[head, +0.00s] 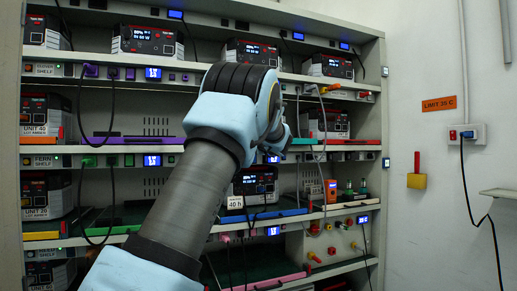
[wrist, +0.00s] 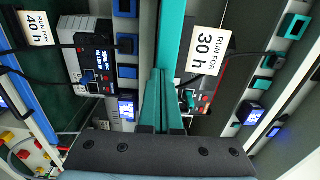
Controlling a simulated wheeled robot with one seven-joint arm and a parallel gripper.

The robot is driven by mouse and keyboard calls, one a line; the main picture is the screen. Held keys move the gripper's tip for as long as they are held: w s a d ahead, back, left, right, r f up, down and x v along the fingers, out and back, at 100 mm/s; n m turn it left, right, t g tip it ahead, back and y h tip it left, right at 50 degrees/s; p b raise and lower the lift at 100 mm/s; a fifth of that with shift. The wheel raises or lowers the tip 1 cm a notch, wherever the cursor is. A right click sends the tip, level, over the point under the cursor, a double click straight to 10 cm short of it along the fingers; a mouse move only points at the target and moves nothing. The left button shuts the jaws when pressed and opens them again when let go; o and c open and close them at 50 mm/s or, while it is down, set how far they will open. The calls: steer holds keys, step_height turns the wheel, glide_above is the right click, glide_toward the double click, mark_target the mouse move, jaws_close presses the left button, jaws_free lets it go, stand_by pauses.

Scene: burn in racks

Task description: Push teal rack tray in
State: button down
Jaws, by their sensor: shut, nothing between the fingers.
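The teal rack tray shows in the wrist view as a long teal front edge (wrist: 174,38) running down from the top. In the head view a short teal piece of the tray (head: 303,141) shows just right of my wrist, on the middle shelf. My gripper (wrist: 161,73) is shut and empty, with its fingertips at the teal edge. They look in line with it, but I cannot tell whether they touch. My arm hides the fingers and most of the tray in the head view.
A card reading "RUN FOR 30 h" (wrist: 210,52) is beside the teal edge. The blue tray (head: 262,216) below carries a 40 h card (head: 235,202). Purple (head: 130,140) and green (head: 88,235) trays are at left, a pink tray (head: 275,282) below. Cables hang before the shelves.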

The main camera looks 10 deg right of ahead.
steer(key=shift+w+a, duration=0.2)
steer(key=shift+w, duration=0.75)
steer(key=shift+w+a, duration=0.2)
steer(key=shift+w, duration=0.75)
